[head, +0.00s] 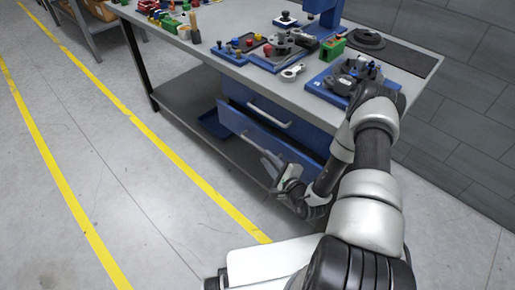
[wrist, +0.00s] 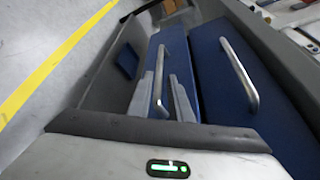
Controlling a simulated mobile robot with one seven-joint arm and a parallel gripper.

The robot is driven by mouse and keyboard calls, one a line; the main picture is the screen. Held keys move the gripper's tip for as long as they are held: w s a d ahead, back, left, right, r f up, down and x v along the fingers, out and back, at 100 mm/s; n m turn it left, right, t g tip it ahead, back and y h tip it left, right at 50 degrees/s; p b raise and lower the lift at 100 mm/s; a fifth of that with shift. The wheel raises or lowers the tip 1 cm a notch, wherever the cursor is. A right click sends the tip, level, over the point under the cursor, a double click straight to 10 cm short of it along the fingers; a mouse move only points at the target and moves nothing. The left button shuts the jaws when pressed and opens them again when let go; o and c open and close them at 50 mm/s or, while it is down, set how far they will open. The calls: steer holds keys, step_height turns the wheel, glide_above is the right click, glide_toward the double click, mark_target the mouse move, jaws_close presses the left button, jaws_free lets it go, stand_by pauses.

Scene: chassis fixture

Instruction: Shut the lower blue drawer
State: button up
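The blue drawer unit stands under the workbench. Its upper drawer (head: 240,96) has a silver bar handle (head: 268,115) and also shows in the wrist view (wrist: 214,62). The lower blue drawer (head: 236,121) is below it, and its front appears to stand out from the upper one. My gripper (head: 270,160) is in front of the lower drawer and covers part of it. In the wrist view, the gripper (wrist: 164,96) is open, its two grey fingers apart. The lower drawer's silver handle (wrist: 163,65) runs down between them; I cannot tell whether they touch it.
The workbench (head: 222,24) carries several fixtures and small parts on top. A grey lower shelf (head: 185,94) holds a blue tray (head: 213,125) left of the drawers. Open floor with yellow lines lies to the left. A grey wall (head: 455,130) is at right.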

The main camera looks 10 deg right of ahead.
mark_target(257, 146)
steer(key=b+x, duration=0.1)
steer(key=x, duration=0.8)
steer(key=shift+f, duration=0.1)
jaws_close()
